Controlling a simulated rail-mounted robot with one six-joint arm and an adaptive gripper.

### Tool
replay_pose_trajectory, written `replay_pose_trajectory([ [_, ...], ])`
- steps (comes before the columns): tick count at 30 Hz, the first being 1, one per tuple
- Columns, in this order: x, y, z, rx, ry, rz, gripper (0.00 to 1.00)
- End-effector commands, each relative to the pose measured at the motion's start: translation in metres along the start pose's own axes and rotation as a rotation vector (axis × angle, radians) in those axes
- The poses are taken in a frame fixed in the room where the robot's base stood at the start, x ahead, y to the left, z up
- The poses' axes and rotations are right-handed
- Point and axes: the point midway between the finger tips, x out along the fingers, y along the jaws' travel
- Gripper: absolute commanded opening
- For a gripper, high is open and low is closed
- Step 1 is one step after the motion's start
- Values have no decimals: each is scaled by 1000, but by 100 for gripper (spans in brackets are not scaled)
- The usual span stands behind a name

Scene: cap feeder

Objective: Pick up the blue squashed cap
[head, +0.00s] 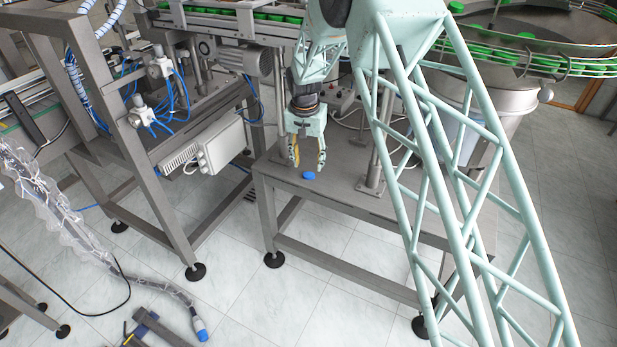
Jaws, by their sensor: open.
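The blue squashed cap (309,175) lies on the grey metal shelf (345,205) of the machine frame, near the shelf's left part. It looks small and its exact shape is hard to make out. My gripper (308,163) points down just above and beside the cap, with its fingers apart and nothing between them. I cannot tell from this view whether a fingertip touches the cap.
A metal post with a foot (371,187) stands on the shelf to the right of my gripper. A white box (221,143) is at the left. Green caps (275,17) sit in the feeder above. The shelf's front is clear.

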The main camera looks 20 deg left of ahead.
Motion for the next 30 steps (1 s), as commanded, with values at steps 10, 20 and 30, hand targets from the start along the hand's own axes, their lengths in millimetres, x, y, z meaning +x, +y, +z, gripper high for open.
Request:
replay_pose_trajectory([
  [10,2,0,0,0,0,0,42],
  [20,23,0,2,0,-1,1,42],
  [30,52,0,2,0,0,0,42],
])
